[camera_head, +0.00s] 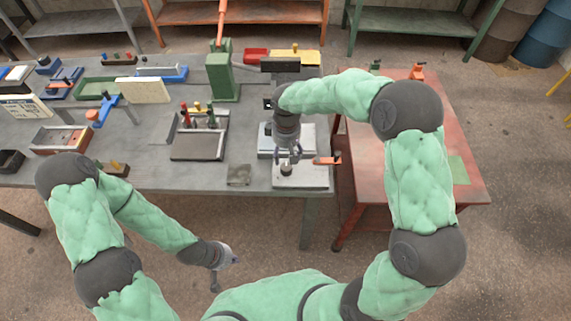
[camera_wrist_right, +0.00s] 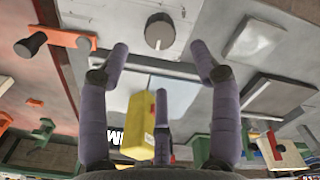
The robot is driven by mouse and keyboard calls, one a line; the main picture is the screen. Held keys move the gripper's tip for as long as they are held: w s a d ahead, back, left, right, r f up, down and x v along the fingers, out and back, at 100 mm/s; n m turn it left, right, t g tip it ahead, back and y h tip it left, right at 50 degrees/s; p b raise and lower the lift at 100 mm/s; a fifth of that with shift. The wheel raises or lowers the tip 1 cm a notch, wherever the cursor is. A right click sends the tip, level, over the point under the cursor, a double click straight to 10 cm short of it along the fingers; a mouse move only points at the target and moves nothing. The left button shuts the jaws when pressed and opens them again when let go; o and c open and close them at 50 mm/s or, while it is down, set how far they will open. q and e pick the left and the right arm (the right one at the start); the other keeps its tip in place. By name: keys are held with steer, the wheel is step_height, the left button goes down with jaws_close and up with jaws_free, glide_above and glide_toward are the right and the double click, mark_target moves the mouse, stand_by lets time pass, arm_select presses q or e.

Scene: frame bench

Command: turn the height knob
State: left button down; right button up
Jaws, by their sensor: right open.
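A round dark knob (camera_head: 286,170) stands on a pale grey plate at the front right of the bench. It also shows in the right wrist view (camera_wrist_right: 160,33), top centre, just beyond the fingertips. No label on it is readable, so I cannot tell for sure that it is the height knob. My right gripper (camera_head: 288,156) is open and empty, pointing down just behind and above the knob. In the right wrist view its spread fingers (camera_wrist_right: 159,50) stay apart from the knob. My left gripper (camera_head: 226,275) is open and empty, low in front of the bench.
An orange lever with a dark end (camera_head: 328,160) sticks out right of the knob, and shows in the wrist view (camera_wrist_right: 62,38). A red table (camera_head: 400,165) stands to the right.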

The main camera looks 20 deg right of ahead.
mark_target(286, 167)
step_height(286, 167, down, 9)
steer(key=shift+r+b, duration=0.1)
steer(key=shift+b, duration=0.35)
steer(key=c, duration=1.1)
